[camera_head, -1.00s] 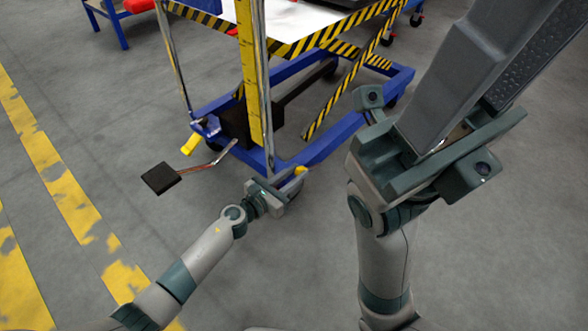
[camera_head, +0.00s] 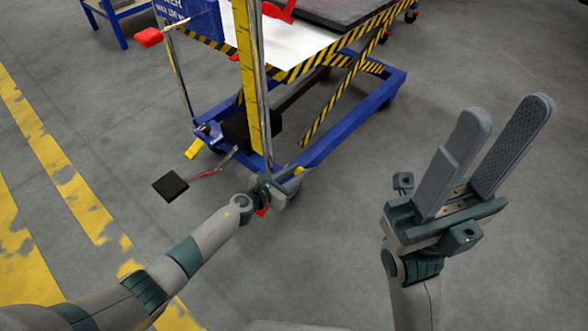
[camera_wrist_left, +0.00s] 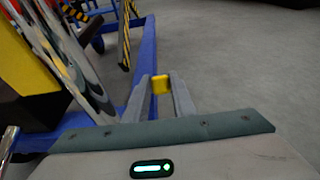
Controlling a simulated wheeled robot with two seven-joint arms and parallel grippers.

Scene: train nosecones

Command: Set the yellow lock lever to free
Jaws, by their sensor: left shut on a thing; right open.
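The yellow lock lever (camera_head: 299,171) shows as a small yellow tip at the near corner of the blue lift cart (camera_head: 340,128). My left gripper (camera_head: 287,180) is at that corner, low beside the cart's base. In the left wrist view, the yellow lever (camera_wrist_left: 160,83) sits between the fingertips of my left gripper (camera_wrist_left: 159,90), which is shut on it. The lever's lower part and mount are hidden. My right gripper (camera_head: 497,148) is open and empty, raised to the right of the cart, its fingers pointing up.
Another yellow piece (camera_head: 194,149) sticks out at the cart's left end, near a black pedal (camera_head: 170,186) on a reddish bar. A yellow upright (camera_head: 248,80) stands close behind my left gripper. Grey floor is clear to the right.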

